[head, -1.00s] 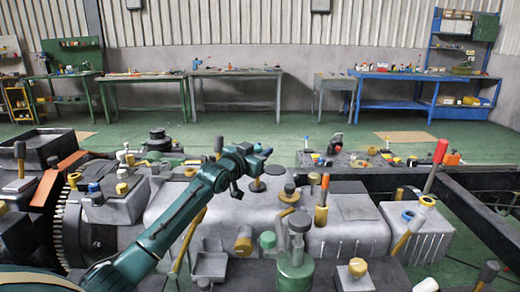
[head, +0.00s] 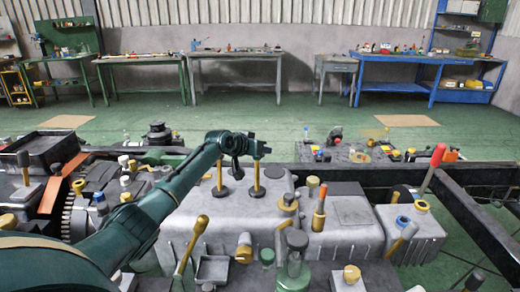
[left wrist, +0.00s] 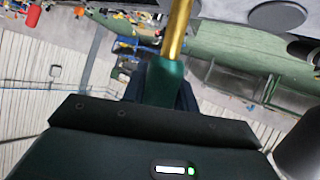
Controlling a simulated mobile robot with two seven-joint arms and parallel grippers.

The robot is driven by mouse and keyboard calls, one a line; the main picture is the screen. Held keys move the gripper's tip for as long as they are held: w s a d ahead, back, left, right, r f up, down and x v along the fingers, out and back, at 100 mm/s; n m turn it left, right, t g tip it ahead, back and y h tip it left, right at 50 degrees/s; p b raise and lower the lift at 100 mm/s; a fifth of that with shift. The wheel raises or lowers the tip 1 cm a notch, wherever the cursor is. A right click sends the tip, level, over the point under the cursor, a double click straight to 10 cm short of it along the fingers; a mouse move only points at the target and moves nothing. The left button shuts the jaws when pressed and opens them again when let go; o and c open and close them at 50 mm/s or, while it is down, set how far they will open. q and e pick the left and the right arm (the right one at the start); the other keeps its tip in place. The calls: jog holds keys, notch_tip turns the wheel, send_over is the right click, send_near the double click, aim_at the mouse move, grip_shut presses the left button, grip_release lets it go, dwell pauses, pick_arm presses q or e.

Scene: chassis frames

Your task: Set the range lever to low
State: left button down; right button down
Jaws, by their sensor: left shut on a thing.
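My left gripper (head: 257,148) is at the upper end of an upright lever with a yellow shaft (head: 256,174). It is shut on this lever, and its jaws hide the top. The shaft rises from a dark round base on the grey gearbox housing (head: 190,216). In the left wrist view the yellow shaft (left wrist: 179,32) runs up from between the green fingers (left wrist: 165,82). A second yellow-shafted lever (head: 219,178) stands just left of it, its top hidden behind my arm. No label shows which one is the range lever. My right gripper is not in view.
A red-topped lever (head: 433,168) and an orange-and-brown lever (head: 320,207) stand to the right. Black frame rails (head: 465,215) run at the right. Benches line the far wall.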

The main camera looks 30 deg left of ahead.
pick_arm(q)
jog(key=shift+w+a, duration=0.1)
dwell(0.4)
jog(key=c, duration=1.1)
grip_release()
jog(key=shift+w+f, duration=0.1)
jog(key=v, duration=1.3)
jog(key=shift+r+b, duration=0.3)
jog(key=shift+b, duration=0.15)
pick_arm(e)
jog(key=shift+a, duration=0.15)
pick_arm(q)
jog(key=shift+a, duration=0.1)
